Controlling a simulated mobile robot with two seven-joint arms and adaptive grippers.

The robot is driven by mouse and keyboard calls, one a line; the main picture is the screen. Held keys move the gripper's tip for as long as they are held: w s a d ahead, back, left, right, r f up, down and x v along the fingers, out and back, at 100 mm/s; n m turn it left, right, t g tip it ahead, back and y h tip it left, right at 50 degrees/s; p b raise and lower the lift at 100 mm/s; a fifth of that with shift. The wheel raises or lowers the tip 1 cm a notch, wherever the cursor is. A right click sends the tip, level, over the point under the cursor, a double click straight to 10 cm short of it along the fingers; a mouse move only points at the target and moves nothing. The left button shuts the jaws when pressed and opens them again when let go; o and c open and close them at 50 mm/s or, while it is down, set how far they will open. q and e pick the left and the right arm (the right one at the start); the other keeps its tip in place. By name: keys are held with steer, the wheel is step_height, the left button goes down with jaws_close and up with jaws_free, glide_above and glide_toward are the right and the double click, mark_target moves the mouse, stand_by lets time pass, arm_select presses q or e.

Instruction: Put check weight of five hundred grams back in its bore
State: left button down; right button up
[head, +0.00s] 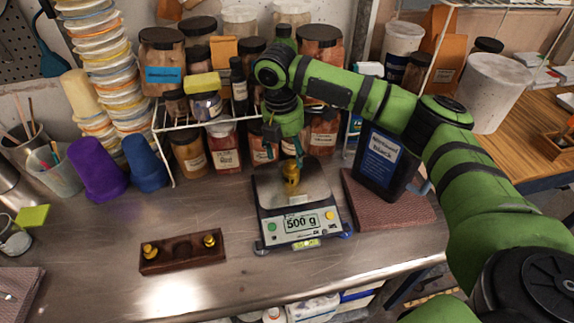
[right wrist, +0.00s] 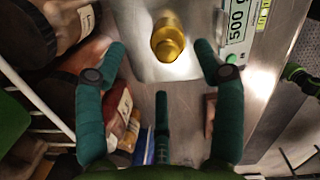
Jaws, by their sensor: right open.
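The brass check weight (head: 291,174) stands upright on the pan of the scale (head: 297,225), whose display reads 500 g. The weight (right wrist: 168,40) also shows in the right wrist view, beyond the fingers and apart from them. My right gripper (head: 283,148) is above and just behind the weight. Its fingers (right wrist: 168,62) are spread and empty. A dark wooden block (head: 182,262) lies at front left and bears two smaller brass weights at its ends. My left gripper is not in view.
A wire shelf (head: 215,120) with several jars stands behind the scale. A black container (head: 385,160) stands on a reddish mat (head: 400,212) to the right. Purple (head: 97,168) and blue (head: 145,162) cups stand left. The steel bench between block and scale is clear.

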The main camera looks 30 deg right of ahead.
mark_target(291, 162)
steer(key=shift+s+d+f+p, duration=0.1)
steer(key=shift+s+f+p, duration=0.45)
steer(key=shift+f+p, duration=0.25)
step_height(291, 162, down, 3)
steer(key=shift+d+r+p, duration=0.1)
steer(key=shift+p, duration=0.2)
steer(key=shift+w+f, duration=0.15)
steer(key=shift+f, duration=0.35)
steer(key=c, duration=1.4)
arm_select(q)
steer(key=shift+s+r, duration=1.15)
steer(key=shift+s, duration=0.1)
arm_select(e)
steer(key=shift+r, duration=0.2)
